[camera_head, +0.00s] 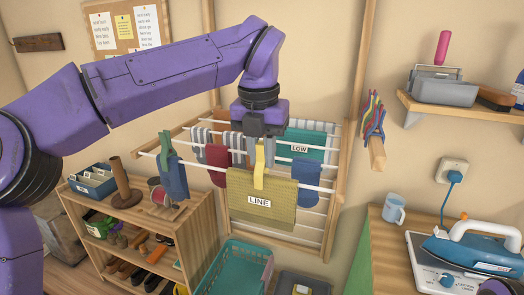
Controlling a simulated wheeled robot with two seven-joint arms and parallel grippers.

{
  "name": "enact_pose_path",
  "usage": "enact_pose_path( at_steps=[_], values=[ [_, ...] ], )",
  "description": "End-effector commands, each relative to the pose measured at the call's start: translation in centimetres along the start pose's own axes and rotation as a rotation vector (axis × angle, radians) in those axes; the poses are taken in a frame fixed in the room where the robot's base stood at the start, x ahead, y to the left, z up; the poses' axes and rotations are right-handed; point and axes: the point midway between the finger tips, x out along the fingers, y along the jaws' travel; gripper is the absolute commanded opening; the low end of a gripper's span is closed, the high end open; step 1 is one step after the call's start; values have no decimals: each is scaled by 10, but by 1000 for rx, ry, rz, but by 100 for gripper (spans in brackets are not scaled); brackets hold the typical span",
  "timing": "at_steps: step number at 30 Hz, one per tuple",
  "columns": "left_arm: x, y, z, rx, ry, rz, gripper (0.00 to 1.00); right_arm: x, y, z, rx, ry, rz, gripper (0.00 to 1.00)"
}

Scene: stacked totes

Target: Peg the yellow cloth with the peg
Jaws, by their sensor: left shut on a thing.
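The yellow cloth (280,198) hangs over a rod of the drying rack in the middle of the view, with a "LINE" label on its front. The peg (259,176) is yellow and upright, its lower end overlapping the cloth's top edge. I cannot tell whether it grips the cloth and rod or is just in front. My left gripper (262,146) comes down from above and is shut on the peg's upper part. My left arm crosses the upper left, and the gripper hides part of the rack behind it.
The wall rack holds a teal "LOW" cloth (307,143), a dark red cloth (217,158) and a blue cloth (173,180). A teal basket (236,268) stands below. A wooden shelf (188,226) is at left, an iron (473,249) at right.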

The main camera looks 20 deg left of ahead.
Motion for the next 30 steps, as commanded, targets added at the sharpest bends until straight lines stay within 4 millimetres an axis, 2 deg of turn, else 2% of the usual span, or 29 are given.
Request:
enact_pose_path(
  at_steps=[11, 12, 14, 15, 24, 26, 30],
  values=[
    [5, 0, -1, 0, -1, 0, 0, 4, 0, 2, 0, 0, 0, 43],
    [5, 0, 0, 0, -1, 0, 28, 4, 0, 2, 0, 0, 0, 43],
    [5, 0, -1, 0, -1, 0, 48, 4, 0, 2, 0, 0, 0, 43],
    [5, 0, -1, 0, -1, 0, 52, 4, 0, 2, 0, 0, 0, 43],
    [1, 0, 0, 0, -2, 0, 52, 3, 0, 1, 0, 0, 0, 43],
    [-7, 0, 0, -2, -3, 0, 52, 3, 0, 1, 0, 0, 0, 43],
    [-40, 0, 0, -3, -4, 0, 52, -2, 0, -1, 0, 0, 0, 43]
  ],
)
